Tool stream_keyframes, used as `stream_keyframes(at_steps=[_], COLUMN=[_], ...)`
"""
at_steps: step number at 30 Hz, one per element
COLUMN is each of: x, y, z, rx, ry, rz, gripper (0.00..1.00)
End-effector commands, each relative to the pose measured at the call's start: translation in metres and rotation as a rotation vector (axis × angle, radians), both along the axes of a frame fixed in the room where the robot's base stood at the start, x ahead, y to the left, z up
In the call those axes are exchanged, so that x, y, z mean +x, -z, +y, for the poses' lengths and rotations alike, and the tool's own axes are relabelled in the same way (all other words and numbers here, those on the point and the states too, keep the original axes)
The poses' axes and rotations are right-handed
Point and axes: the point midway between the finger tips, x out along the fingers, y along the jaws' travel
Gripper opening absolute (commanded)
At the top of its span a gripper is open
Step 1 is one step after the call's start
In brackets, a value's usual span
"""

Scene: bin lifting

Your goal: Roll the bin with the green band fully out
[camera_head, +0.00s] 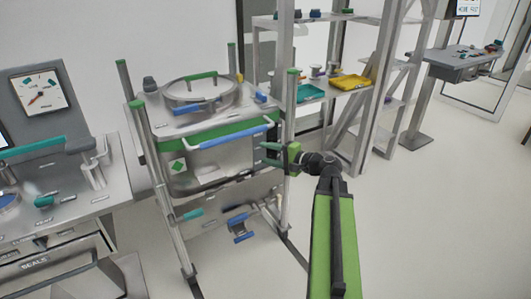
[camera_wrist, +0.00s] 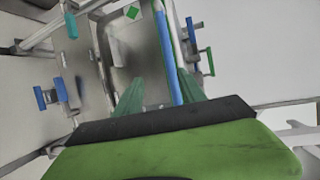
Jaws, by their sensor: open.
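The bin with the green band (camera_head: 215,168) is a grey metal box inside a frame of upright posts with green caps. Its green band (camera_head: 176,143) runs under the top edge, and a green diamond label is on its front. A blue handle bar (camera_head: 236,137) crosses the front; it also shows in the wrist view (camera_wrist: 166,52). My gripper (camera_head: 264,153) is open at the bin's right front, just below the handle's right end. In the wrist view, the bar runs toward the space between my gripper's teal fingers (camera_wrist: 157,86). I cannot tell whether they touch it.
A round lidded vessel (camera_head: 200,90) sits on top of the frame. A workbench (camera_head: 75,195) stands close on the left. A shelf rack with a yellow tray (camera_head: 351,82) stands behind on the right. Open floor (camera_head: 440,215) lies to the right.

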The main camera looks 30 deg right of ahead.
Motion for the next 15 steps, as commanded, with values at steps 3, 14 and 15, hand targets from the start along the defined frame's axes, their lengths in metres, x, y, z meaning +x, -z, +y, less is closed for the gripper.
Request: stream_keyframes(at_steps=[3,14,15], x=[-0.0035,-0.0053,-0.0053], y=[-0.0023,-0.0019,-0.0019], z=[-0.0025,-0.0056,-0.0056], rx=[0.0,-0.001,-0.001], ry=[-0.002,0.001,0.001], rz=[0.001,0.001,0.001], gripper=[0.48,0.37,0.32])
